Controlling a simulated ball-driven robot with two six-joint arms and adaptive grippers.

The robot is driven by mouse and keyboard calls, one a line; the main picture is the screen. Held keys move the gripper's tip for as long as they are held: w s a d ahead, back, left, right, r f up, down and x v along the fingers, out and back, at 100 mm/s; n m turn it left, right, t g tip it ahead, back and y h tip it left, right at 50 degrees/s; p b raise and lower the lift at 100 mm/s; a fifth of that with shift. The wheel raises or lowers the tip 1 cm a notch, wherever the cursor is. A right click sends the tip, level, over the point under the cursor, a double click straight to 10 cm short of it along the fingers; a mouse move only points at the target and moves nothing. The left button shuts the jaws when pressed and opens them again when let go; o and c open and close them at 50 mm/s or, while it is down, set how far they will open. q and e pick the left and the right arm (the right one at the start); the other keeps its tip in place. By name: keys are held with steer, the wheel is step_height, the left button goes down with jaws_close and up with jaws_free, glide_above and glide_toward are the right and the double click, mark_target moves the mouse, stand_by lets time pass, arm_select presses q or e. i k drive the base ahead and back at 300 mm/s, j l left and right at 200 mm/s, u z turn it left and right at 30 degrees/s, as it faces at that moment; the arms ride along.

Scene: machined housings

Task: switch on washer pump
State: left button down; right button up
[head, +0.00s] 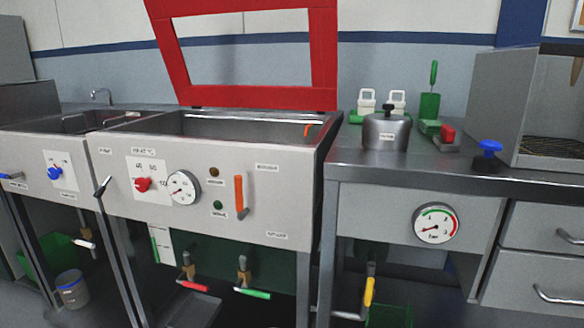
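The washer is the grey steel tank (215,211) in the middle, its red-framed lid (242,97) standing open. Its front panel has a small label at top left that seems to read "PUMP" (105,151). Below that, a black lever (102,187) sticks out at the panel's left edge, tilted. Neither of my grippers is in view.
A sink unit with a blue knob (54,173) stands at left. At right, a bench carries a steel canister (386,132), a blue valve knob (489,148) and a pressure gauge (436,223) on its front. Valves with red (194,286) and green (252,293) handles sit below the washer.

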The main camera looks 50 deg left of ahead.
mark_target(101, 189)
steer(key=u, duration=2.55)
